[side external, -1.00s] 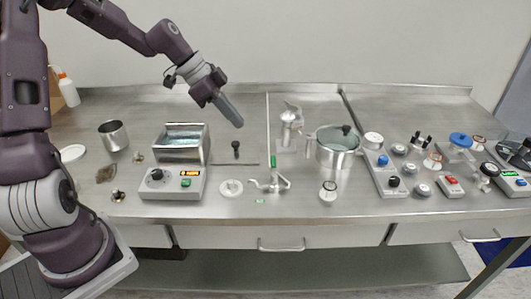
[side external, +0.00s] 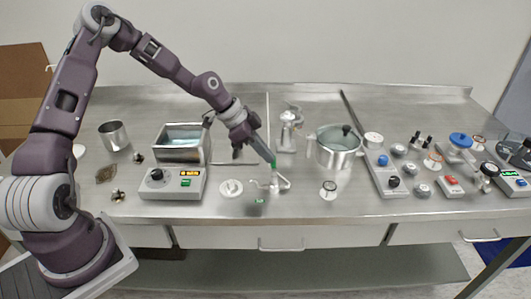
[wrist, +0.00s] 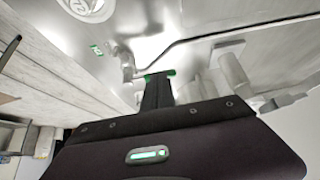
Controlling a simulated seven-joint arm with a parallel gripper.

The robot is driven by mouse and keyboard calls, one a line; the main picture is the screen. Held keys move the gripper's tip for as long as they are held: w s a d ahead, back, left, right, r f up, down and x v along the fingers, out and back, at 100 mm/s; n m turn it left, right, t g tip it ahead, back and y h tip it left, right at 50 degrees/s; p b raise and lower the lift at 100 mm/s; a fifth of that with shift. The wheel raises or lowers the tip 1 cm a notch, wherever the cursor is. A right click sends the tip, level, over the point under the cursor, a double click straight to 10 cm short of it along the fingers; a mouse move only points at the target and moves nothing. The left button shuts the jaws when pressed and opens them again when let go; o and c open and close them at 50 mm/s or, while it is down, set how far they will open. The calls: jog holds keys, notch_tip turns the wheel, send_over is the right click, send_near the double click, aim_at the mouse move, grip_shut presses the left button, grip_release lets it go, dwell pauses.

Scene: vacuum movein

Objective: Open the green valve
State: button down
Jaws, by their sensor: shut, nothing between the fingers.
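The green valve (side external: 274,164) is a small green handle on top of a metal fitting (side external: 275,184) near the front middle of the steel bench. My gripper (side external: 273,162) is shut, with its fingertips at the green handle. The fingers partly cover the handle in the side view. In the wrist view, the green handle (wrist: 168,73) shows as a bar just past the tips of my gripper (wrist: 157,78). I cannot tell whether the tips touch it.
A water bath (side external: 183,145) and its control box (side external: 172,183) stand left of the valve. A lidded pot (side external: 338,150) stands to the right, with a metal device (side external: 290,130) behind. Several control boxes crowd the right.

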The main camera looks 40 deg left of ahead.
jog(key=shift+w+d+m+g, duration=0.15)
jog(key=shift+w+m+g, duration=0.15)
jog(key=shift+m, duration=0.3)
jog(key=shift+w+d+m+g+h, duration=0.2)
jog(key=shift+w+m+g+h, duration=0.1)
jog(key=shift+m, duration=0.3)
jog(key=shift+w+d+m+g+h, duration=0.2)
jog(key=shift+m+g+h, duration=0.1)
jog(key=shift+m, duration=0.3)
jog(key=m, duration=0.1)
jog(key=d+m+g, duration=0.1)
jog(key=w+m+g, duration=0.1)
jog(key=shift+w+d+m+h, duration=0.1)
jog(key=shift+d+m+h, duration=0.15)
jog(key=shift+m+h, duration=0.15)
jog(key=shift+d, duration=0.2)
jog(key=shift+w+d, duration=0.3)
jog(key=shift+d, duration=0.55)
jog(key=shift+d+m+g, duration=0.6)
jog(key=shift+d+m, duration=0.05)
jog(key=shift+m, duration=0.35)
jog(key=shift+s, duration=0.1)
